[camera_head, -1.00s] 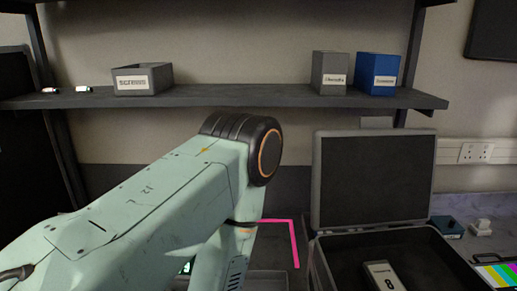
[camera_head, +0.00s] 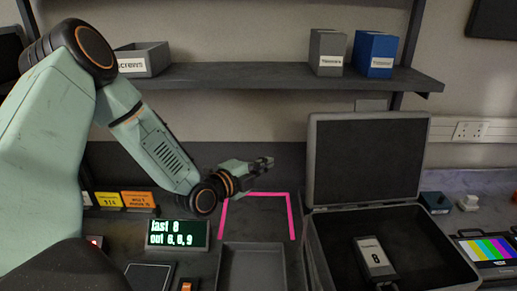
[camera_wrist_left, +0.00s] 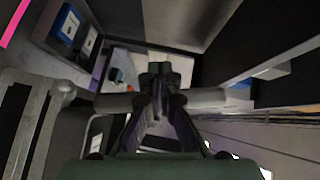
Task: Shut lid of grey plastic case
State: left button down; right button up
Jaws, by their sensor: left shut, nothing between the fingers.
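The grey plastic case (camera_head: 318,258) stands open on the bench at the right in the head view. Its lid (camera_head: 366,160) is upright at the back, with a dark inner panel. Inside the case lies a grey item with a white label reading 8 (camera_head: 376,257). My left gripper (camera_head: 262,163) is left of the lid, above the pink outline and apart from the case. It is shut and empty, pointing right. In the left wrist view its closed fingers (camera_wrist_left: 160,72) show in the middle. My right gripper is out of view.
A pink outline (camera_head: 291,218) and an empty grey tray (camera_head: 225,272) lie left of the case. A green-text display (camera_head: 178,235) stands further left. A shelf (camera_head: 260,77) with bins runs above. A blue block (camera_head: 435,202) and colour-striped screen (camera_head: 487,248) are at right.

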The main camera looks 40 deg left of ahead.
aim_at(307, 149)
pick_arm(q)
jog(key=a+r+m+t, duration=0.1)
jog(key=a+r+t, duration=0.1)
jog(key=a+r, duration=0.1)
jog(key=shift+m, duration=0.4)
jog(key=shift+w+d+r+b, duration=0.15)
jog(key=shift+w+d+b, duration=1.15)
jog(key=shift+w+d, duration=0.5)
jog(key=shift+w+d+r+b, duration=0.1)
jog(key=shift+w+d+b, duration=1.25)
jog(key=shift+d, duration=0.75)
jog(key=shift+w+d+r+b, duration=0.15)
jog(key=shift+w+d+b, duration=1.1)
jog(key=shift+w+d, duration=0.55)
jog(key=shift+s+a, duration=0.15)
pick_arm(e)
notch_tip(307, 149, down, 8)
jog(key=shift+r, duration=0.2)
pick_arm(q)
jog(key=shift+d, duration=0.2)
jog(key=shift+a+f, duration=0.1)
jog(key=shift+a, duration=0.05)
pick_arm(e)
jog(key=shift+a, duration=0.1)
